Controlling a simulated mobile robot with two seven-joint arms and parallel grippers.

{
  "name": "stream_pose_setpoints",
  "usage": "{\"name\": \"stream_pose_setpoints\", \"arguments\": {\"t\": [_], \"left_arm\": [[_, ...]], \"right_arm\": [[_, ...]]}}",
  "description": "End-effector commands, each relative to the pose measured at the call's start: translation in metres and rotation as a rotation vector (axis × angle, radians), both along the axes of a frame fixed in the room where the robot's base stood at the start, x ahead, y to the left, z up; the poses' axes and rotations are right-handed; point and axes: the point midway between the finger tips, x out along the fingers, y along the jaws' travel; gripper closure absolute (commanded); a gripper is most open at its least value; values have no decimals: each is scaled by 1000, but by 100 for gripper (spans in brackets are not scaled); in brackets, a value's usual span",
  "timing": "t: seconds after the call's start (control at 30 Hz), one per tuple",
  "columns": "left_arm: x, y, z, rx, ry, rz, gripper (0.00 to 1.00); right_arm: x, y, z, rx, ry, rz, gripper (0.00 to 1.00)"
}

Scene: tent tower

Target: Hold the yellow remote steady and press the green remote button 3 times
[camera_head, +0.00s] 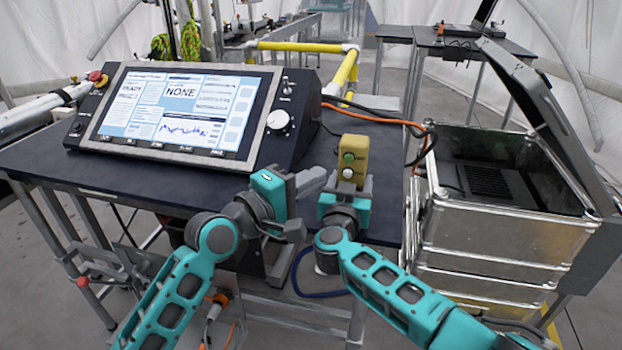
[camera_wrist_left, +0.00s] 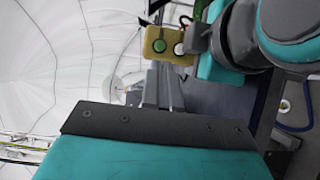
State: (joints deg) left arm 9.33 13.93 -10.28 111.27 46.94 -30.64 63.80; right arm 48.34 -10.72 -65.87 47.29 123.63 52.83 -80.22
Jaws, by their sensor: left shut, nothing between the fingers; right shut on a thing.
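The yellow remote (camera_head: 354,148) stands upright above the table, with a green button (camera_head: 348,157) above a white button (camera_head: 347,174) on its near face. My right gripper (camera_head: 347,189) is shut on the lower part of the remote. My left gripper (camera_head: 318,178) is shut and empty, its fingers pointing toward the remote from the left. In the left wrist view, the closed left fingertips (camera_wrist_left: 162,68) line up just below the remote (camera_wrist_left: 168,58) near its green button (camera_wrist_left: 159,46); I cannot tell if they touch. The white button (camera_wrist_left: 179,49) is beside my right gripper.
A control console (camera_head: 180,110) with a screen reading "NONE" stands on the dark table (camera_head: 140,184), left of the remote. An open metal case (camera_head: 500,232) stands to the right. Orange and black cables (camera_head: 408,126) run behind the remote.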

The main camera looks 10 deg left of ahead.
Motion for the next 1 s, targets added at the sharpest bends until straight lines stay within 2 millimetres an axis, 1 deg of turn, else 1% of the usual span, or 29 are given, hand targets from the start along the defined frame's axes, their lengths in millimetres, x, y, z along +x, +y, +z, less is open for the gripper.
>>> {"name": "stream_pose_setpoints", "arguments": {"t": [0.17, 0.27, 0.5, 0.7, 0.83, 1.0], "left_arm": [[-2, -2, 1, -13, 15, -11, 100], [-7, -8, 4, -51, 64, -43, 100], [-30, -30, 8, -195, 294, -136, 100], [-46, -40, 6, -275, 457, -162, 100], [-51, -43, 5, -299, 507, -165, 100], [-52, -43, 5, -304, 518, -164, 100]], "right_arm": [[0, 0, -1, -1, 1, -1, 79], [0, 0, -1, -1, 1, -1, 79], [0, 0, -1, -1, 1, -1, 79], [0, 0, -1, -1, 1, -1, 79], [0, 0, -1, -1, 1, -1, 79], [0, 0, -1, -1, 1, -1, 79]]}}
